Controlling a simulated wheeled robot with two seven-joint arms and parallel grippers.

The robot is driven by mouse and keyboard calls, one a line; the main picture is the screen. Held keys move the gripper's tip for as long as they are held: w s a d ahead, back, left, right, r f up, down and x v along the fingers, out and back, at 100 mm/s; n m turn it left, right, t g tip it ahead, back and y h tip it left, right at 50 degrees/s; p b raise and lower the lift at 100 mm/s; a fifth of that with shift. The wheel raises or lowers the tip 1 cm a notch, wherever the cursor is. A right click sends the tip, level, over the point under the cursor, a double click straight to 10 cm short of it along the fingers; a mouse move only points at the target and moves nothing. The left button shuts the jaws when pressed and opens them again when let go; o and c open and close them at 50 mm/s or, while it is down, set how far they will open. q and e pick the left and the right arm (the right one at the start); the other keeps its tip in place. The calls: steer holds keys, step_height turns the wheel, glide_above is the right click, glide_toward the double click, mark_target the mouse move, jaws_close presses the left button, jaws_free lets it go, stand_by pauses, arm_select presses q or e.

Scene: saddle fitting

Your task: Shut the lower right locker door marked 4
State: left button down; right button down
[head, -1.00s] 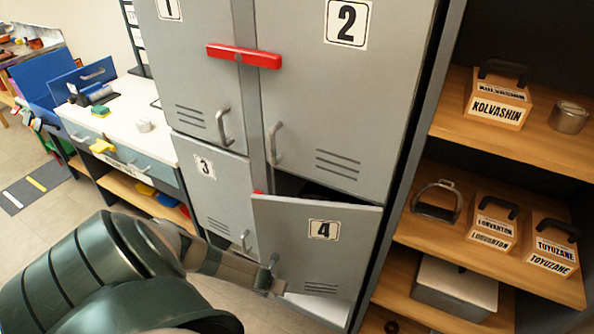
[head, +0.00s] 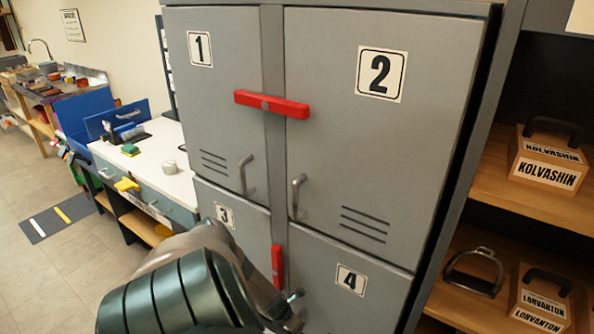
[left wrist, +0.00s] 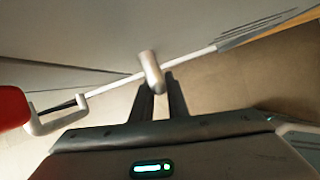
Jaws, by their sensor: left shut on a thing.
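The door marked 4 (head: 352,298) is at the lower right of the grey locker. In the head view its top edge lies in line with the locker front, and no clear gap shows; its lower part is out of frame. My left gripper (head: 293,298) is at the door's left edge. In the left wrist view my left gripper (left wrist: 162,84) is shut on the door's handle (left wrist: 150,66). A red latch bar (head: 277,267) stands upright between doors 3 and 4, and its end shows in the left wrist view (left wrist: 10,108). My right gripper is not in view.
Door 3 (head: 224,218) is left of door 4, partly behind my arm. Doors 1 (head: 205,100) and 2 (head: 375,130) are shut above, with a red latch bar (head: 271,103) lying across both. Open shelves (head: 470,318) with labelled boxes stand to the right.

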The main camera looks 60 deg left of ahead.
arm_select(q)
steer(key=c, duration=2)
jaws_free()
steer(key=shift+w+a+r, duration=0.1)
steer(key=shift+w+a, duration=0.1)
steer(key=shift+a, duration=0.1)
steer(key=shift+o, duration=1.4)
steer(key=shift+w, duration=0.1)
steer(key=shift+s+d+r, duration=0.15)
steer(key=shift+s+r, duration=0.05)
steer(key=shift+s, duration=0.05)
steer(key=v, duration=1.6)
steer(key=shift+r, duration=0.25)
steer(key=shift+f, duration=0.1)
